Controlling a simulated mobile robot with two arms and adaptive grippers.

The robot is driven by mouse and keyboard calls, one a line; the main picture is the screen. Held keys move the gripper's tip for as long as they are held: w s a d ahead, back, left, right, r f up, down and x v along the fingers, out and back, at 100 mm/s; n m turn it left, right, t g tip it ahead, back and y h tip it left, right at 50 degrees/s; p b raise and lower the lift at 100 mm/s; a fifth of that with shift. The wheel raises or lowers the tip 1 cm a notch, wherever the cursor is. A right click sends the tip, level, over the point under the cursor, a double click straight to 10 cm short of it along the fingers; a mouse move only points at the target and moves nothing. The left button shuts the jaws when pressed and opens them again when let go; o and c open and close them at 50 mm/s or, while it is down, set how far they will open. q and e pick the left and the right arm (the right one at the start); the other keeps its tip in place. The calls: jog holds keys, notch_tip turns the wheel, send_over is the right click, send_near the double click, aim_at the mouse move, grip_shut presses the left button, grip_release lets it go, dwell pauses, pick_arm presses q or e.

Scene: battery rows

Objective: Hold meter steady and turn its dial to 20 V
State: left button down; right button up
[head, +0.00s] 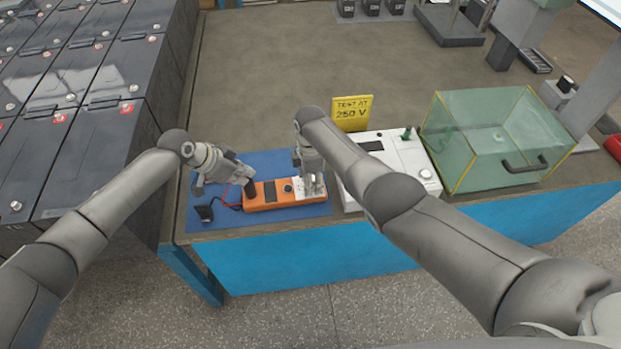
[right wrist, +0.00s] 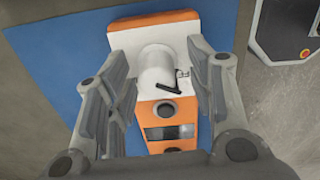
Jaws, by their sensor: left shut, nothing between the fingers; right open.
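The orange meter (head: 262,205) lies on a blue mat (head: 215,225). It has a dark display and a dark round knob. In the right wrist view the meter (right wrist: 150,147) carries a white panel with a pale round dial-like part (right wrist: 155,65) and a small black pointer or lever beside it. My right gripper (right wrist: 160,75) is open above it, with one finger on each side; contact cannot be told. In the head view my right gripper (head: 310,188) partly hides that end. My left gripper (head: 249,190) is shut and empty, fingertips at the meter's left end.
A yellow sign (head: 352,113) reading "TEST AT 250 V" stands behind a white instrument (head: 405,160). A clear green box (head: 500,140) is at the right. Black batteries (head: 75,150) fill the left. Red and black leads lie left of the meter. The bench behind is mostly clear.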

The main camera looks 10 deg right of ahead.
pick_arm(q)
jog(key=shift+s+f, duration=0.25)
jog(key=shift+f, duration=0.15)
pick_arm(e)
jog(key=shift+c, duration=0.2)
jog(key=c, duration=1)
jog(key=m, duration=0.4)
jog(key=shift+m, duration=0.4)
jog(key=m, duration=1.2)
jog(key=shift+a+m, duration=0.1)
jog(key=shift+m, duration=0.2)
jog(key=m, duration=0.6)
jog(key=shift+m, duration=0.4)
